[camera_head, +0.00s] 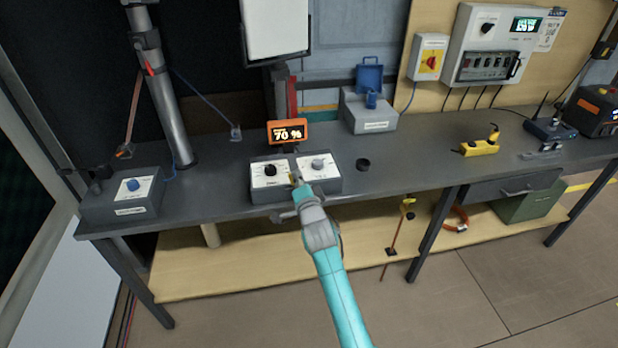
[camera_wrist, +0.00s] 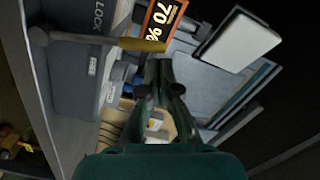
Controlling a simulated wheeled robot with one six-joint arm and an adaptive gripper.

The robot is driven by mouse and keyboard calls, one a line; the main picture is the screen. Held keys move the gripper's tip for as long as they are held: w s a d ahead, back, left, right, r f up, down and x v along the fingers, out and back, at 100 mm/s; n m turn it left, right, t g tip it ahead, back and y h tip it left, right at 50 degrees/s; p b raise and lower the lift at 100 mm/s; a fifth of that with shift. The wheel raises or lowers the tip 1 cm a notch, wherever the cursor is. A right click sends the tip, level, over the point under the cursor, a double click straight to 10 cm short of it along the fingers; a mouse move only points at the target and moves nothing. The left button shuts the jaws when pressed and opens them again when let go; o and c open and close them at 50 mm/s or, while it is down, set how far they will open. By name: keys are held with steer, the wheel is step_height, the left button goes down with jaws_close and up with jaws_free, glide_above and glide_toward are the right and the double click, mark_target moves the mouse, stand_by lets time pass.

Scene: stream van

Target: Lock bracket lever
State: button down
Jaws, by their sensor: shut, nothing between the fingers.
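A lever with a yellow grip (camera_wrist: 143,45) shows in the wrist view, its rod running left to a pivot on a grey box (camera_wrist: 68,75). The word LOCK is printed on a panel beside that pivot. In the head view, my gripper (camera_head: 297,178) is at the front of the grey two-panel box (camera_head: 262,190) on the bench, and it hides much of the lever there. My gripper is shut and empty in the wrist view (camera_wrist: 158,64), its fingertips close to the yellow grip. I cannot tell whether they touch it.
An orange display (camera_head: 287,132) reading 70 % stands behind the box. A black round piece (camera_head: 363,164) lies to its right. A knob box (camera_head: 125,192) and a grey pole (camera_head: 165,95) stand left. The bench (camera_head: 395,178) is clear at centre right.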

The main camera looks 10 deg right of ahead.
steer(key=shift+a+f+n, duration=0.25)
steer(key=shift+a+n, duration=0.6)
steer(key=shift+a+f+n, duration=0.25)
steer(key=shift+a+n, duration=0.55)
steer(key=shift+a, duration=0.1)
steer(key=shift+a+f+n, duration=0.25)
steer(key=shift+a+n, duration=0.6)
steer(key=shift+a+f, duration=0.1)
